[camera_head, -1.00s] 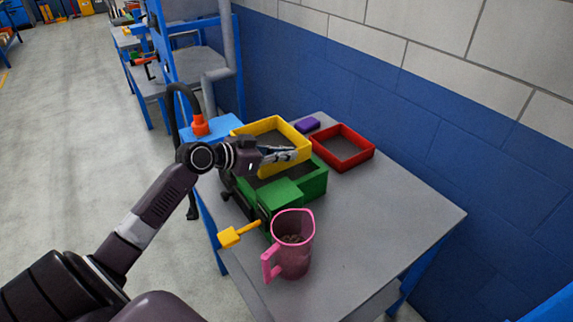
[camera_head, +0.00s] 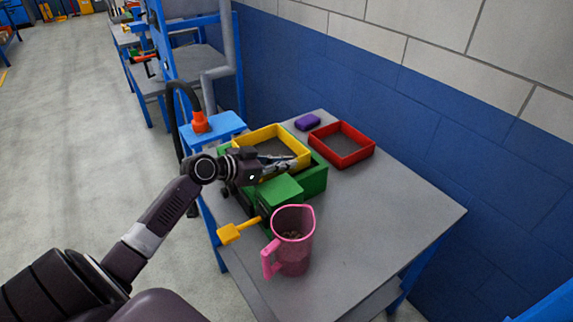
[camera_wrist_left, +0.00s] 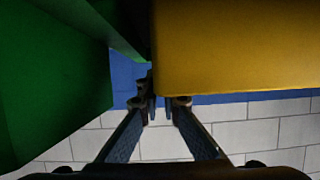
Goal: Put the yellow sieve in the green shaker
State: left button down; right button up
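The yellow sieve (camera_head: 269,132) is a square frame sitting low over the green shaker (camera_head: 316,181), its lower part hidden by the shaker's walls and my gripper. I cannot tell whether it rests fully inside. My left gripper (camera_head: 284,164) is at the sieve's near wall, its fingers close together. In the left wrist view the fingers (camera_wrist_left: 160,103) meet at the edge of the yellow wall (camera_wrist_left: 240,45), with the green shaker (camera_wrist_left: 50,90) at the left. The fingers appear shut on the sieve's wall, though the contact is partly hidden. My right gripper is not in view.
A red tray (camera_head: 352,158) and a purple block (camera_head: 307,122) lie behind on the grey table (camera_head: 385,215). A pink jug (camera_head: 292,250) and a yellow-orange scoop (camera_head: 231,233) are near the front. The table's right side is clear.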

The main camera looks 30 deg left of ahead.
pick_arm(q)
jog(key=shift+s+d+f, duration=0.1)
jog(key=shift+s+f, duration=0.1)
jog(key=shift+f, duration=0.4)
jog(key=c, duration=2.2)
grip_release()
jog(key=shift+s+d+f, duration=0.1)
jog(key=shift+f, duration=0.2)
jog(key=shift+o, duration=0.2)
jog(key=shift+r, duration=0.1)
jog(key=shift+r+p, duration=0.25)
jog(key=shift+p, duration=0.1)
jog(key=shift+r+p, duration=0.3)
jog(key=shift+p, duration=0.1)
jog(key=v, duration=0.4)
jog(key=b+v, duration=0.1)
jog(key=v, duration=0.3)
jog(key=b+v, duration=0.1)
jog(key=v, duration=0.3)
jog(key=shift+w+a+r, duration=0.25)
jog(key=shift+w+r, duration=0.05)
jog(key=shift+r, duration=0.05)
